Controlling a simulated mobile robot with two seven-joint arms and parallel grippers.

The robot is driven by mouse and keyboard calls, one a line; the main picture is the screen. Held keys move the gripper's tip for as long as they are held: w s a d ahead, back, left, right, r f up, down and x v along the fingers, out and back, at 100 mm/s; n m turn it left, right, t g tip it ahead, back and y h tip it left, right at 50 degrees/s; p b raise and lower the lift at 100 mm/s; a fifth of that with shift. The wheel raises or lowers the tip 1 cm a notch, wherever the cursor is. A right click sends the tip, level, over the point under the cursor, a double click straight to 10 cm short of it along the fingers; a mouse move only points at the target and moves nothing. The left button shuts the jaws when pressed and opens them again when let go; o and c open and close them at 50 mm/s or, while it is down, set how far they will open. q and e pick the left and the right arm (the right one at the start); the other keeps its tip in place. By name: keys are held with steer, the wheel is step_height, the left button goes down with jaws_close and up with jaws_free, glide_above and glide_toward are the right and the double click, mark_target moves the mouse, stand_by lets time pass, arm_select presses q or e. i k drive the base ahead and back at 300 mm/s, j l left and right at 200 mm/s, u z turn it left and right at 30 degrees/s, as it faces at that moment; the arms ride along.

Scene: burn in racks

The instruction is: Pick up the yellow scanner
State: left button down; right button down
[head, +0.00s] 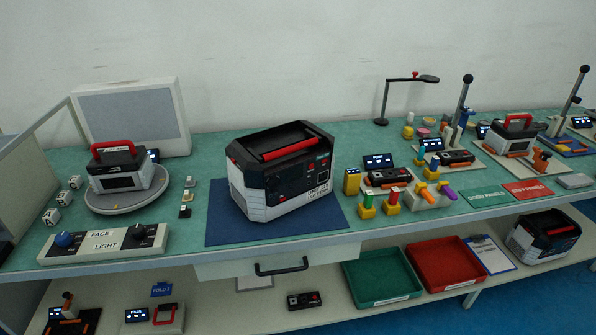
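A small upright yellow device (352,181) with a dark face stands on the green bench top, just right of the large black and white unit. It looks like the yellow scanner, though it is too small to read any marking. Nothing covers it from the front. Neither of my grippers is in view.
The large black and white unit with a red handle (283,178) stands on a blue mat (225,224), left of the yellow device. Green (382,302) and red (445,285) trays lie below.

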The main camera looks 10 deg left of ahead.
mark_target(353, 176)
steer(key=i+l, duration=0.1)
steer(key=l, duration=0.2)
steer(key=i+l, duration=0.25)
steer(key=l, duration=0.3)
steer(key=i+l+u, duration=0.1)
steer(key=l, duration=0.2)
steer(key=i+l+u, duration=0.1)
steer(key=l, duration=0.25)
steer(key=i+l+u, duration=0.1)
steer(key=l, duration=0.2)
